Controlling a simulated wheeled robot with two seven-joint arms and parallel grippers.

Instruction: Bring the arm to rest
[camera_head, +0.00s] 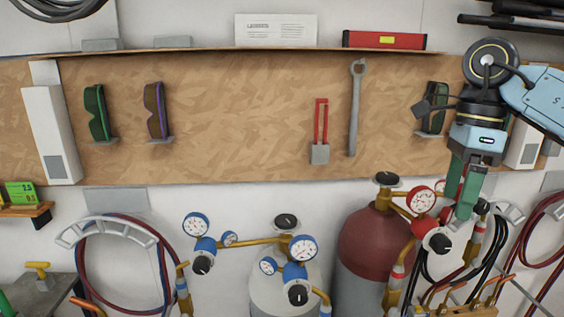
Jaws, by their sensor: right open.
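My right arm comes in from the upper right. Its gripper (462,205) points down with green fingers and is open, with nothing seen between them. It hangs in front of the wall at the right, close to the red-rimmed gauge (421,199) in the picture; I cannot tell the depth gap between them. My left arm and gripper do not show.
Below stand a red-topped cylinder (375,235) and a pale cylinder (275,290) with gauges. Hoses (160,260) hang at both sides.

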